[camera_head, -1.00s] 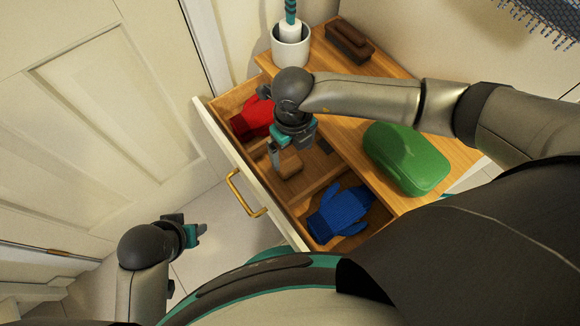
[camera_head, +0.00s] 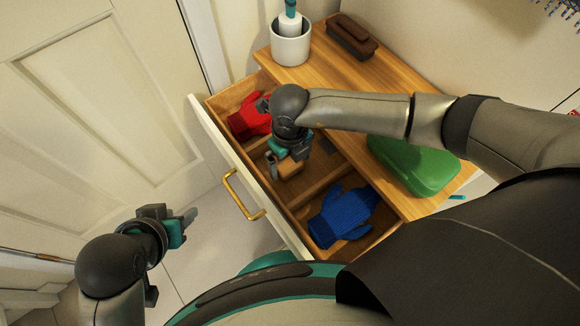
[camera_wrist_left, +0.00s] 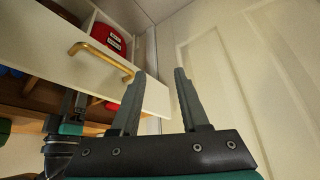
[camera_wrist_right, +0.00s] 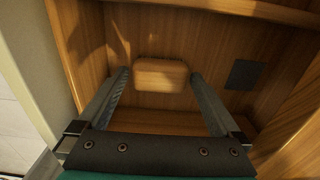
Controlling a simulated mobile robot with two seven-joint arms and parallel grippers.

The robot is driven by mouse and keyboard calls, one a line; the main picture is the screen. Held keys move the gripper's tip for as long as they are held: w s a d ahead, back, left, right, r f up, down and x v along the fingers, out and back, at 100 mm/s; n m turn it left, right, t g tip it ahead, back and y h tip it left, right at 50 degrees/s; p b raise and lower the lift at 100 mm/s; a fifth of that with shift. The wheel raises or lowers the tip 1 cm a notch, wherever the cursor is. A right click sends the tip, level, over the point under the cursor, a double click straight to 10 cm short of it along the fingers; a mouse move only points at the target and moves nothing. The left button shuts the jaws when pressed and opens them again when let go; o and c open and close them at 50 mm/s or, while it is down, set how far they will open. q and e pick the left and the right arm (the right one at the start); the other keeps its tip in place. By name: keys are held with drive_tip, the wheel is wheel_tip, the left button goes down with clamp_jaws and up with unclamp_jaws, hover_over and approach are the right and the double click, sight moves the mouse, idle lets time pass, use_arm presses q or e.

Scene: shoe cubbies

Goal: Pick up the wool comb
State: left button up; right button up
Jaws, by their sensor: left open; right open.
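A light wooden block with a fine toothed or bristled edge (camera_wrist_right: 160,75), which looks like the wool comb, lies in the middle compartment of the open drawer. In the head view the block (camera_head: 289,168) is partly hidden by my right gripper (camera_head: 284,158). In the right wrist view my right gripper (camera_wrist_right: 160,82) is open, with one finger on each side of the block; I cannot tell if they touch it. My left gripper (camera_head: 190,222) is open and empty outside the drawer front; it also shows in the left wrist view (camera_wrist_left: 158,75).
The drawer (camera_head: 231,158) has a brass handle (camera_head: 238,196). A red glove (camera_head: 247,118) and a blue glove (camera_head: 343,214) lie in its side compartments. A dark flat patch (camera_wrist_right: 245,74) is right of the block. The wooden top holds a white pot (camera_head: 290,46), dark brush (camera_head: 352,36) and green case (camera_head: 412,163).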

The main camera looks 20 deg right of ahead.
drive_tip(key=shift+f, duration=0.5)
use_arm(q)
drive_tip(key=shift+w+d+t, duration=0.4)
drive_tip(key=shift+w+d, duration=0.1)
use_arm(e)
drive_tip(key=shift+c, duration=0.2)
use_arm(q)
drive_tip(key=shift+f, duration=0.1)
use_arm(e)
drive_tip(key=c, duration=1.1)
use_arm(q)
drive_tip(key=shift+s+a, duration=0.1)
use_arm(e)
drive_tip(key=shift+r, duration=0.2)
